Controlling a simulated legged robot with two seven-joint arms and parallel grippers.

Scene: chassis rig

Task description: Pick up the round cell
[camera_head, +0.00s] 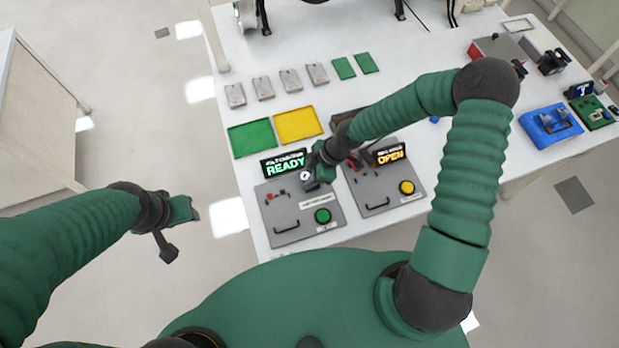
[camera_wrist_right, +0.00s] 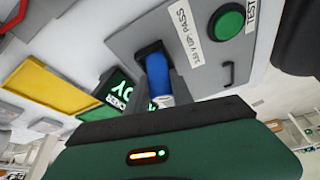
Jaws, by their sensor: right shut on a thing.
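The round cell (camera_wrist_right: 158,72) is a blue cylinder with a pale silver end, seen in the right wrist view. My right gripper (camera_wrist_right: 160,92) is shut on it, one finger on each side. The cell's far end is at a dark holder (camera_wrist_right: 150,50) on the grey READY panel (camera_head: 283,228); I cannot tell whether it sits inside. In the head view my right gripper (camera_head: 314,176) is over the top of this panel and largely hides the cell. My left gripper (camera_head: 183,210) hangs off the table at the left, its fingers not clear.
The READY sign (camera_head: 285,163) and green button (camera_head: 322,215) are close to my right gripper. A second panel (camera_head: 388,190) with an OPEN sign (camera_head: 389,153) stands to the right. Green (camera_head: 251,138) and yellow (camera_head: 298,125) trays lie behind. A blue fixture (camera_head: 551,125) is at far right.

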